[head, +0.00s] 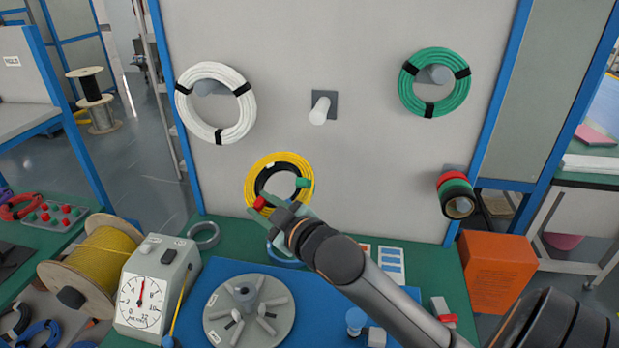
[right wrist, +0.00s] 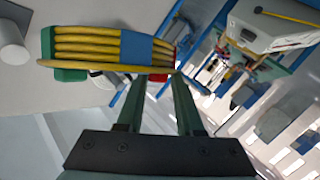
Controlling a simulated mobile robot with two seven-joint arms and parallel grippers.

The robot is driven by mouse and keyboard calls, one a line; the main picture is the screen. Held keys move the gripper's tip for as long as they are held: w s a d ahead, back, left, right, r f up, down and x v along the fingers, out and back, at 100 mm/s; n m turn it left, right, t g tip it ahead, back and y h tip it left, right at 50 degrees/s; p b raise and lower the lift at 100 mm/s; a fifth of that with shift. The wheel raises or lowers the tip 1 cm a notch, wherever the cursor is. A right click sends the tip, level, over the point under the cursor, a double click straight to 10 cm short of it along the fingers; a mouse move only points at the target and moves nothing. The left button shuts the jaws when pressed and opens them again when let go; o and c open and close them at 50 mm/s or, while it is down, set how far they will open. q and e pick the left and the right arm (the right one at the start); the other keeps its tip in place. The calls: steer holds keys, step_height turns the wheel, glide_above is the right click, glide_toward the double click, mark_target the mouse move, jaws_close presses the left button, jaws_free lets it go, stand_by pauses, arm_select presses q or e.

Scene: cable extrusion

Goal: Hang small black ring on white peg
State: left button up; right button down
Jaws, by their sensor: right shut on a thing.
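A yellow cable coil (head: 251,184) with red and green bands and a dark inner side is in front of the panel. In the right wrist view the coil (right wrist: 100,48) shows a blue band and crosses the fingertips. My right gripper (head: 284,212) is shut on this coil; in the wrist view the gripper (right wrist: 172,80) shows two green fingers. I cannot tell whether the dark inside is a separate small black ring. A bare white peg (head: 319,112) on a grey plate sticks out above and right of the coil. My left gripper is not in view.
A white coil (head: 183,99) and green coil (head: 407,91) hang on either side of the peg. Red, green and black rolls (head: 457,192) hang lower right. A round grey stand (head: 222,328), dial gauge (head: 143,303) and orange box (head: 499,270) are below.

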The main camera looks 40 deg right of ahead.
mark_target(312, 179)
steer(key=d+n+t+y, duration=0.1)
steer(key=d+n, duration=0.2)
steer(key=n, duration=0.1)
steer(key=d+r+n+t+y, duration=0.1)
steer(key=d+n+y, duration=0.1)
steer(key=d+n, duration=0.1)
steer(key=d+r+n+t+y+b, duration=0.1)
steer(key=d+n+t+y, duration=0.1)
steer(key=n, duration=0.3)
steer(key=shift+s+d+r+n, duration=0.15)
steer(key=shift+d+n, duration=0.25)
steer(key=shift+d, duration=0.25)
steer(key=shift+s+d+r+n+y, duration=0.2)
steer(key=shift+d+r+n+y, duration=0.2)
steer(key=shift+r+n+y, duration=0.15)
steer(key=w+d+f+b, duration=0.1)
steer(key=w+d+b, duration=0.6)
steer(key=w+d, duration=0.2)
steer(key=shift+d+f, duration=0.15)
steer(key=shift+d, duration=0.9)
